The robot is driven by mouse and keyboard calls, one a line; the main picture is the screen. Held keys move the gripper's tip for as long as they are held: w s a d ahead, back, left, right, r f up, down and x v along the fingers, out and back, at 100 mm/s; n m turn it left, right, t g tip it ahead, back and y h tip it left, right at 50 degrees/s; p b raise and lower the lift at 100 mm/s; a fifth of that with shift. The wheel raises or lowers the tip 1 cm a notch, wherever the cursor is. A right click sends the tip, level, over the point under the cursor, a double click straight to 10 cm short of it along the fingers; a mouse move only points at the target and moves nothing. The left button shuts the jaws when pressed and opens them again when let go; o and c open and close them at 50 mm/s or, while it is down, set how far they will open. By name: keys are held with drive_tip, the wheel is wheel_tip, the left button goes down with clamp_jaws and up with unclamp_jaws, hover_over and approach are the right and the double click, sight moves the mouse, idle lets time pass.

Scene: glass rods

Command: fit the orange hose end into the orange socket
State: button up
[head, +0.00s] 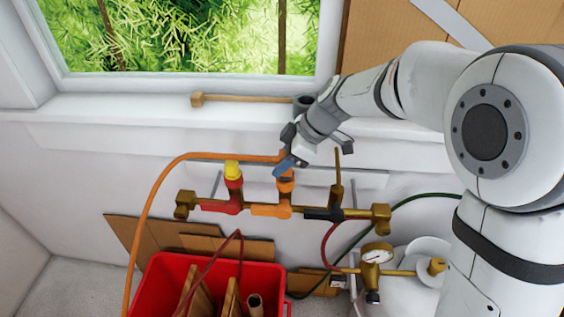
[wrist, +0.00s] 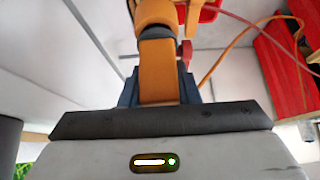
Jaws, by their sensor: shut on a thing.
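The orange hose (head: 150,205) rises from the lower left, bends and runs right to my gripper (head: 286,166). My gripper's blue fingers are shut on the orange hose end (wrist: 158,75), which points down at the manifold. The orange socket (head: 270,210) is on the brass manifold, directly below the fingers. An orange upright part with a dark band stands between them. In the wrist view the held end lines up with a dark band and an orange part (wrist: 156,12) beyond it. I cannot tell whether the end is seated in the socket or only touching it.
A red fitting with a yellow top (head: 233,180) stands left of the socket. A dark fitting with a brass stem (head: 337,190) stands close on the right. Below are a red crate (head: 160,272) and a brass gauge (head: 377,254). The windowsill (head: 130,108) is behind.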

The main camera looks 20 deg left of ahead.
drive_tip(key=shift+f+b, duration=0.5)
drive_tip(key=shift+b, duration=0.15)
drive_tip(key=o, duration=0.8)
drive_tip(key=shift+p+v, duration=1.3)
drive_tip(key=shift+v, duration=4.25)
drive_tip(key=shift+d, duration=0.1)
drive_tip(key=s+d+f+m+t+h, duration=0.1)
drive_tip(key=s+d+m+h, duration=0.1)
drive_tip(key=s+d+m, duration=0.2)
drive_tip(key=s+d+f+m+t+h, duration=0.1)
drive_tip(key=s+d+m, duration=0.4)
drive_tip(key=d+m, duration=0.5)
drive_tip(key=s+d+f+m+t+h, duration=0.2)
drive_tip(key=s+d+m, duration=0.3)
drive_tip(key=d, duration=1.1)
drive_tip(key=shift+s+d+m+t+h, duration=0.2)
drive_tip(key=shift+m+t+h, duration=0.35)
drive_tip(key=shift+m, duration=0.75)
